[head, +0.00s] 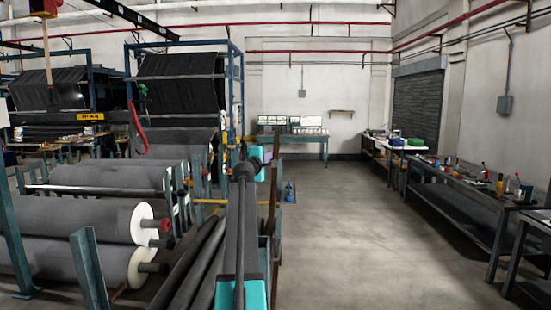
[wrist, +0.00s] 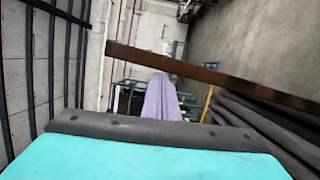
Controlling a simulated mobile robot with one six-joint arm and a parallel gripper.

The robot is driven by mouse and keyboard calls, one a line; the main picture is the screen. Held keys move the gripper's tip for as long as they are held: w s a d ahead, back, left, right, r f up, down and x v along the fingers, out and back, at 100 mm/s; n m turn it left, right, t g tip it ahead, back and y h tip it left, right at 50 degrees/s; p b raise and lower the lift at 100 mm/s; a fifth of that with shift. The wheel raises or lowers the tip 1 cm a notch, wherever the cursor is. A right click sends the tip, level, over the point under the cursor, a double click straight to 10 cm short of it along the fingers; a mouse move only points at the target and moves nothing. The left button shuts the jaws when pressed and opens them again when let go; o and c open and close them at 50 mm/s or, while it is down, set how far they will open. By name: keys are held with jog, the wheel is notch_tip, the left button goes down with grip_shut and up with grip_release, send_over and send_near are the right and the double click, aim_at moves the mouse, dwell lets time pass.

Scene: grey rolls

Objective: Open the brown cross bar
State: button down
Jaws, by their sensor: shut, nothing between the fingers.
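The brown cross bar (wrist: 215,76) runs slantwise across the wrist view, from the upper left down to the right edge. In the head view a narrow brown bar (head: 274,190) stands upright just right of my arm and looks like the same bar. My gripper (wrist: 161,80) shows as pale purple fingers pressed together, with nothing between them. Its tips end at the lower edge of the bar in the picture; I cannot tell whether they touch it. In the head view my gripper (head: 269,158) is small and partly hidden by my arm.
Large grey rolls (head: 75,220) lie on a rack at left. Long dark rolls (head: 195,265) lie beside my arm and show in the wrist view (wrist: 265,130). A workbench (head: 470,195) with tools lines the right side. The floor (head: 350,230) between is clear.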

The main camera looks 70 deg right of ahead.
jog(key=shift+s+d, duration=0.1)
jog(key=shift+s, duration=0.15)
jog(key=shift+s+d, duration=0.1)
dwell(0.3)
jog(key=w+a+b, duration=0.4)
jog(key=a, duration=0.7)
jog(key=shift+a+r+b, duration=0.15)
jog(key=shift+r+b, duration=0.05)
jog(key=shift+b, duration=0.1)
dwell(0.6)
